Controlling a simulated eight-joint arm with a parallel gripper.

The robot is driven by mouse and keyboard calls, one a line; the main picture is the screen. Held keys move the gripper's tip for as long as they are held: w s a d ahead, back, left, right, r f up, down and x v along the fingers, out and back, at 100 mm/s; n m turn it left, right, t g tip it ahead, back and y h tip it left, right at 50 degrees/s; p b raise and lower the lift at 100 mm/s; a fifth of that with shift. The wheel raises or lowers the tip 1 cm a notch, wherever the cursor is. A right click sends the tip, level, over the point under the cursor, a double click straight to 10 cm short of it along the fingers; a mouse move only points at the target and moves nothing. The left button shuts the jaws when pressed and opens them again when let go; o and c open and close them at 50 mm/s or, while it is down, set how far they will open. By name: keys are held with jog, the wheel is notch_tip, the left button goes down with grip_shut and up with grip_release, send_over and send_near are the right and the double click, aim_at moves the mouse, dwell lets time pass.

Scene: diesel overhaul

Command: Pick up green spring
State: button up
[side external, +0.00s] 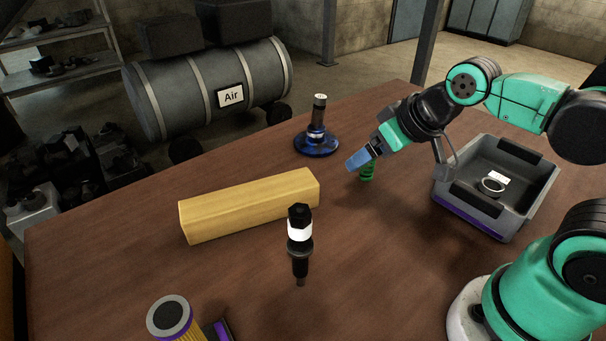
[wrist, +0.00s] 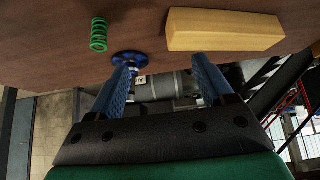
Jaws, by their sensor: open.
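The green spring (side external: 367,171) stands upright on the wooden table, partly hidden behind my gripper in the side external view. In the wrist view the green spring (wrist: 99,34) is at the upper left, outside and beyond the left finger. My gripper (side external: 353,163) is above the table, tilted down to the left, just beside and nearer the camera than the spring. In the wrist view my gripper (wrist: 160,66) has its two blue fingers wide apart with nothing between them.
A wooden block (side external: 250,204), a black injector-like part (side external: 299,245) and a valve on a blue base (side external: 317,142) stand on the table. A grey bin (side external: 480,213) with a ring and white label is at right. A yellow filter (side external: 172,316) is at front left.

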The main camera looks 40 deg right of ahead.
jog(key=w+d+n+g, duration=0.3)
jog(key=w+d, duration=0.1)
jog(key=w, duration=0.1)
jog(key=n+g, duration=0.3)
jog(key=g, duration=0.1)
send_over(368, 167)
jog(key=f, duration=0.7)
jog(key=shift+w+d, duration=0.25)
jog(key=shift+w, duration=0.15)
jog(key=shift+d+f, duration=0.3)
jog(key=shift+f, duration=2.95)
grip_shut()
